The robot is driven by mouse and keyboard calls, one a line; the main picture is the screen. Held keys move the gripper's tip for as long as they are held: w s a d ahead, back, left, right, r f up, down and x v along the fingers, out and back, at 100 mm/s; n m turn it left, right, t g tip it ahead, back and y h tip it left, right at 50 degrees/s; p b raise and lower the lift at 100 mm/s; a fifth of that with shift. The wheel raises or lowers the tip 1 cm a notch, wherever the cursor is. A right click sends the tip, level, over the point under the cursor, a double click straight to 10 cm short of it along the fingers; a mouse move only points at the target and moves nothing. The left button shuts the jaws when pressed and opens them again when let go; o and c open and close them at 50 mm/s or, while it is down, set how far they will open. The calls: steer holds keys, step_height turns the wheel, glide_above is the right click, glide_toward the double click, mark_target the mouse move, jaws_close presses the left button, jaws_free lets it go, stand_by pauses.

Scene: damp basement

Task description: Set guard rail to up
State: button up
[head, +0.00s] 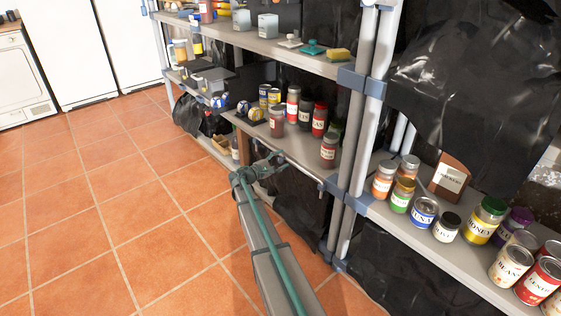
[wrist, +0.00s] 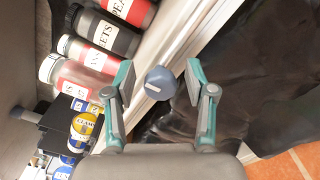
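A thin pale rail (head: 306,174), which looks like the guard rail, runs along the front edge of the middle shelf. In the wrist view a pale bar (wrist: 186,32) runs diagonally beside the jars. A blue-grey round knob (wrist: 160,83) sits by its near end; I cannot tell how the two are joined. My gripper (head: 272,163) is at the front edge of the middle shelf. In the wrist view my gripper (wrist: 160,84) is open, its green-edged fingers on either side of the knob with gaps showing. Whether the rail is up or down is unclear.
Jars and cans (head: 319,119) stand on the middle shelf close behind the rail, and more cans (head: 424,211) fill the shelf at right. A grey shelf post (head: 358,130) stands right of my gripper. Black plastic sheeting (head: 298,204) hangs below. Tiled floor (head: 110,185) is clear at left.

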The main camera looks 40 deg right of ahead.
jaws_close()
step_height(320, 180, up, 7)
steer(key=p, duration=0.3)
steer(key=shift+f, duration=0.15)
steer(key=shift+o, duration=0.5)
jaws_free()
steer(key=shift+a, duration=0.1)
steer(key=a, duration=1.1)
steer(key=shift+s+a, duration=0.2)
steer(key=shift+a, duration=0.2)
